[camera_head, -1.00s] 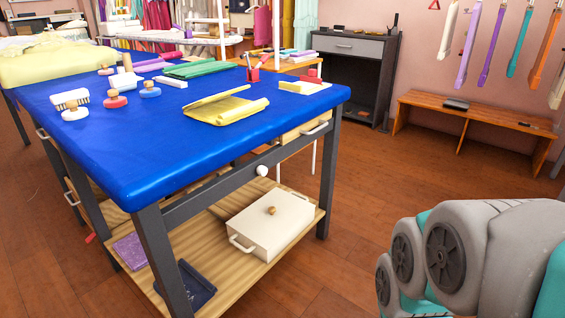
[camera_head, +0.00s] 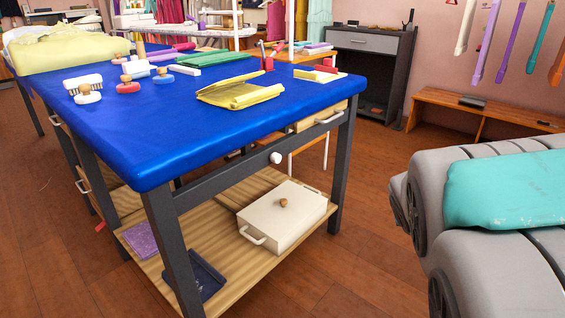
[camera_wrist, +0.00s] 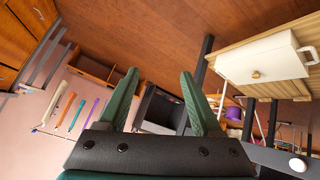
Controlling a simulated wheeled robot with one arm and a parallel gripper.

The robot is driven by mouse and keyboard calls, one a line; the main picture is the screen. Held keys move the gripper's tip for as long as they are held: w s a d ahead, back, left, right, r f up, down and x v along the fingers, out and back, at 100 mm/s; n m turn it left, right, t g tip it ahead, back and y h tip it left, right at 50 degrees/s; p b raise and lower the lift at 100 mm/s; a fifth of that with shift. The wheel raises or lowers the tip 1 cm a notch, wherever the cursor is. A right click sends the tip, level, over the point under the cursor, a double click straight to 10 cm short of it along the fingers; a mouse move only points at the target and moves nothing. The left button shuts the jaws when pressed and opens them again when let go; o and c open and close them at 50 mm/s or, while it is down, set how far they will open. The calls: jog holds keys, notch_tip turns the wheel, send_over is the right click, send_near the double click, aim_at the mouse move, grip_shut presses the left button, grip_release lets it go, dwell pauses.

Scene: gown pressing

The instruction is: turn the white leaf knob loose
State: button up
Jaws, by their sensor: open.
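The white round knob (camera_head: 275,157) sits on the dark rail under the near end of the blue-topped table (camera_head: 200,145). It also shows at the lower right of the wrist view (camera_wrist: 298,164), out to the right of my gripper. My gripper (camera_wrist: 159,76) shows only in the wrist view, with its two green fingers spread apart and nothing between them. It is not touching the knob.
A white lidded box (camera_head: 282,218) stands on the wooden lower shelf (camera_head: 223,240) below the knob. A yellow folded cloth (camera_head: 240,93) lies on the tabletop. A wooden bench (camera_head: 480,112) stands by the wall.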

aim_at(279, 160)
jog(key=w+a+r+n+t+y+b, duration=0.1)
jog(key=w+a+r+n+t+y, duration=0.2)
jog(key=w, duration=0.6)
jog(key=w+a+r+n+t+y+b, duration=0.1)
jog(key=w+a+r+n+t+y, duration=0.25)
jog(key=w, duration=0.55)
jog(key=s+a+f+n+g+y+b, duration=0.1)
jog(key=a+f+n+g+y, duration=0.15)
jog(key=a+y, duration=0.5)
jog(key=s+a+f+n+g+y+b, duration=0.1)
jog(key=s+a+f+n+y, duration=0.3)
jog(key=a, duration=0.7)
jog(key=shift+m, duration=0.7)
jog(key=w+a, duration=0.2)
jog(key=w+a+r, duration=0.1)
jog(key=w+a, duration=0.1)
jog(key=w+a+r+b, duration=0.1)
jog(key=w+a, duration=0.1)
jog(key=w, duration=0.1)
jog(key=shift+r, duration=0.2)
jog(key=shift+c, duration=0.3)
grip_shut()
